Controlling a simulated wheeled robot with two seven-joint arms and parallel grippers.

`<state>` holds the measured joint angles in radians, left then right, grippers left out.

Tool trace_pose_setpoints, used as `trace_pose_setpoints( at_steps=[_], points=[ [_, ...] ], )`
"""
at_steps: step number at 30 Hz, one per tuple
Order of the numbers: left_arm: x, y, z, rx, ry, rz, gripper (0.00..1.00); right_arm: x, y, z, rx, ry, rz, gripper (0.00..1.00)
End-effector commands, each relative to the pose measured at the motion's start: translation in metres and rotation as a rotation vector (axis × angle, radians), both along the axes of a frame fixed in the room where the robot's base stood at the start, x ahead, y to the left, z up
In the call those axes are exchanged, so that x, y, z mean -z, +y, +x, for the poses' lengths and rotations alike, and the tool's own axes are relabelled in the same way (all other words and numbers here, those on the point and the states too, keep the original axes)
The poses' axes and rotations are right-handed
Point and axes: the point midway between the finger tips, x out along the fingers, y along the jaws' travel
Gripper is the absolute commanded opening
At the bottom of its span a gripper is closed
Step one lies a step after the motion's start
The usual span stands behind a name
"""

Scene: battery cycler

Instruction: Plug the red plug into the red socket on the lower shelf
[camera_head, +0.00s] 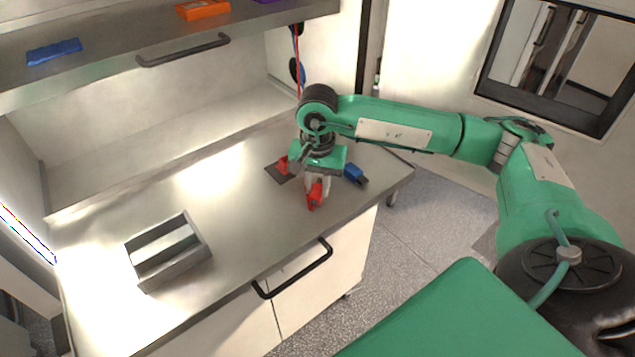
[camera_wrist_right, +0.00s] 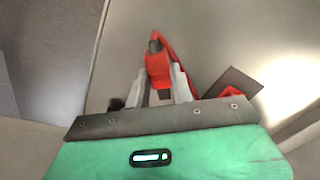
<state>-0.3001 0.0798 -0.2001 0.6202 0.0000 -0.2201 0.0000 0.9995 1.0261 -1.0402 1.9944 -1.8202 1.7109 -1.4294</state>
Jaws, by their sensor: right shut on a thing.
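My right gripper (camera_head: 316,186) is shut on the red plug (camera_head: 314,199) and points down over the front right part of the steel worktop. In the right wrist view the red plug (camera_wrist_right: 158,68) sits between the pale fingertips (camera_wrist_right: 160,86), with a red cable running from it down to the right. Behind the gripper, a red piece (camera_head: 283,164) that looks like the red socket stands on a dark plate (camera_head: 275,173). It also shows in the right wrist view (camera_wrist_right: 234,101), partly hidden by my gripper. My left gripper is not in view.
A blue connector (camera_head: 355,174) lies just right of the gripper, near the worktop's right edge. A grey open box (camera_head: 168,252) stands at the front left. An upper shelf (camera_head: 110,62) carries blue and orange pieces. The middle of the worktop (camera_head: 225,195) is clear.

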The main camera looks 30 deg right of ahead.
Motion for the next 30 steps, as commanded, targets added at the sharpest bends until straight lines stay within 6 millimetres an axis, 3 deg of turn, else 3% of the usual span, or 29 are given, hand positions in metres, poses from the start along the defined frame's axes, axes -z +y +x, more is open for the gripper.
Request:
trace_pose_setpoints(
  at_steps=[1,4,17,30],
  points=[
    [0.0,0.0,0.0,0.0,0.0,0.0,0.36,0.0,0.0,0.0,0.0,0.0,0.0,0.29],
    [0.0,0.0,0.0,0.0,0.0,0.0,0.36,0.0,0.0,0.0,0.0,0.0,0.0,0.48],
    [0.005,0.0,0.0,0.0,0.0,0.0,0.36,-0.009,0.0,0.001,0.0,-0.003,0.001,0.48],
    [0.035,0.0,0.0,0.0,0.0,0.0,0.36,-0.101,0.001,0.001,0.0,-0.006,0.003,0.48]
  ],
)
